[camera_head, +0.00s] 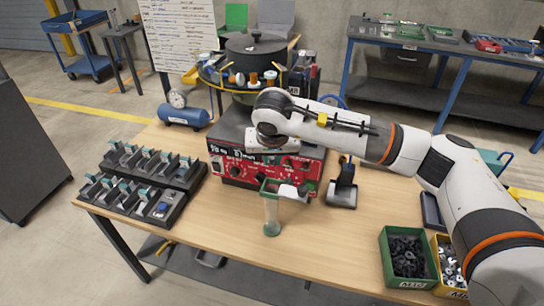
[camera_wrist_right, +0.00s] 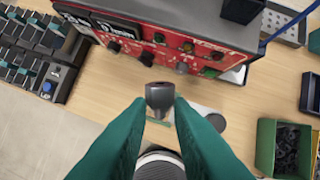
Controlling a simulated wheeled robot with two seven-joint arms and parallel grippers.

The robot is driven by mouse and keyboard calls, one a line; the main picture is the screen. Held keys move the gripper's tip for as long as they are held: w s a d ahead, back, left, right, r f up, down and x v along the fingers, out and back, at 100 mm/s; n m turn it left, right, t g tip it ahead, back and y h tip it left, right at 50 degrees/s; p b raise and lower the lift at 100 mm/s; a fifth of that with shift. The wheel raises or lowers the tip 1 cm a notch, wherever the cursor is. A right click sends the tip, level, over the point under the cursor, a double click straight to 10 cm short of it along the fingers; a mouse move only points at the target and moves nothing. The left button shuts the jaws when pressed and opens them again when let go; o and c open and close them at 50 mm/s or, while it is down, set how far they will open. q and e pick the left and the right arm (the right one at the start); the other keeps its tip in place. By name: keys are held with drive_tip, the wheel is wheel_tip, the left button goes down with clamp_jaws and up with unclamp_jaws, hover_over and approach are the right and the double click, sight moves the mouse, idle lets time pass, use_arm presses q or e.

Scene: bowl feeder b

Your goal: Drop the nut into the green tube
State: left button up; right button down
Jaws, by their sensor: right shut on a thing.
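My right gripper (camera_head: 286,188) is above the wooden table, in front of the red control box. Its green fingers, large in the right wrist view (camera_wrist_right: 160,100), are shut on a small dark grey nut (camera_wrist_right: 160,95) between their tips. In the head view the nut is too small to make out. My left gripper is not in view.
The red control box (camera_head: 233,168) stands close behind the gripper. A dark rack with several slots (camera_head: 120,200) is on the left. A green bin (camera_head: 391,262) and a yellow bin (camera_head: 438,254) of parts are at the front right. The table around the tube is clear.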

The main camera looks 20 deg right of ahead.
drive_tip(key=shift+f, duration=0.1)
drive_tip(key=shift+f+b, duration=0.65)
drive_tip(key=shift+b, duration=0.2)
wheel_tip(320, 180, down, 6)
drive_tip(key=b, duration=0.5)
drive_tip(key=shift+r, duration=0.1)
drive_tip(key=c, duration=1.2)
unclamp_jaws()
drive_tip(key=b+v, duration=0.2)
drive_tip(key=v, duration=1)
